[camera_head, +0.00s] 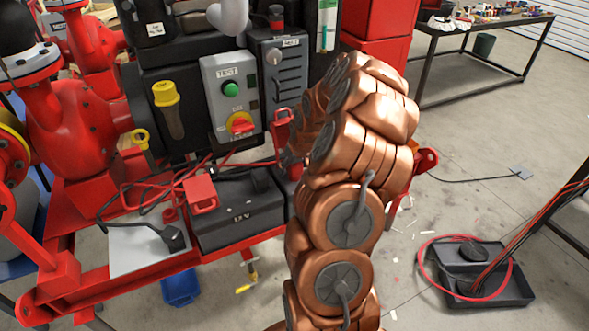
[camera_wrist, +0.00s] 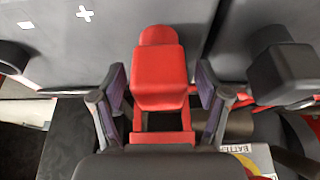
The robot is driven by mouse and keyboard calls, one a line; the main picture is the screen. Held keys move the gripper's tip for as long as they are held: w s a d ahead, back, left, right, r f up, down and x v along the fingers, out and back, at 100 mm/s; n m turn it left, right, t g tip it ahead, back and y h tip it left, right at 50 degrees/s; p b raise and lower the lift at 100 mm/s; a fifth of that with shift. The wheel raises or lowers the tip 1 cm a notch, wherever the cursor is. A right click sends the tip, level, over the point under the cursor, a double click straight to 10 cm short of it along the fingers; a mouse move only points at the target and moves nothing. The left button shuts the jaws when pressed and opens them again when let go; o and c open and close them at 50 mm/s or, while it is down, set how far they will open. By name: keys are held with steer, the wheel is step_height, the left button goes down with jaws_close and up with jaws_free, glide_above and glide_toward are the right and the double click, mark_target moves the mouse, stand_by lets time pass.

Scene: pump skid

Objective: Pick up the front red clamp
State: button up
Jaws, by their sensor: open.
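In the wrist view a red clamp (camera_wrist: 160,75) with a blocky head and two thin legs lies between the two fingers of my gripper (camera_wrist: 160,85). The fingers are open, one on each side, with a visible gap to the clamp. In the head view, one red clamp (camera_head: 200,193) sits at the left end of the black battery box (camera_head: 240,218). Another red piece (camera_head: 282,125) shows beside my arm, left of my wrist. My gripper is mostly hidden behind my copper-coloured arm there. I cannot tell for certain which red piece is the one between my fingers.
A grey control box (camera_head: 231,97) with green and red buttons stands behind the battery. Red and black cables (camera_head: 150,190) run across the red skid frame at left. A black clamp-like block (camera_wrist: 287,72) is close to my right finger in the wrist view.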

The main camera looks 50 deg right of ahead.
steer(key=shift+w+d+f, duration=0.1)
steer(key=shift+w+f, duration=0.1)
steer(key=shift+f, duration=0.2)
jaws_close()
stand_by(0.4)
